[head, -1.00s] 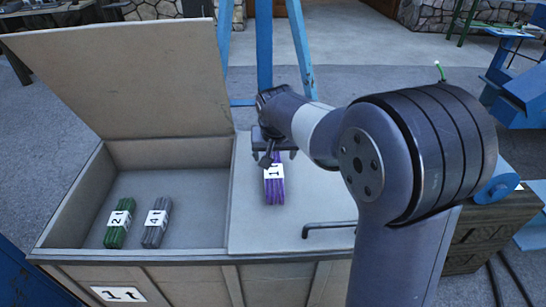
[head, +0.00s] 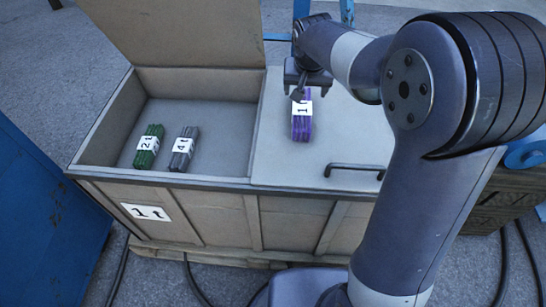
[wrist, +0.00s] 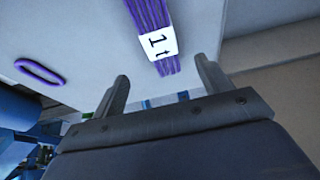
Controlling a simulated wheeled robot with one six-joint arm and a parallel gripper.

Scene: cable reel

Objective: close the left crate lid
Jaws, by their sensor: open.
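The left crate lid (head: 185,32) stands raised at the back of the left compartment, its top cut off by the picture edge. The open left compartment (head: 222,110) holds a green bundle (head: 149,146) marked 2t and a grey bundle (head: 184,149) marked 4t. My gripper (head: 306,84) is open and empty, above the closed right lid (head: 345,135), just behind a purple bundle (head: 302,118) marked 1t. In the wrist view my two fingers (wrist: 164,84) are spread apart near the purple bundle (wrist: 152,22).
A dark bar handle (head: 355,168) is on the right lid's front edge. A blue panel (head: 45,215) stands left of the crate. Black cables lie on the ground in front. A purple ring (wrist: 39,72) shows in the wrist view.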

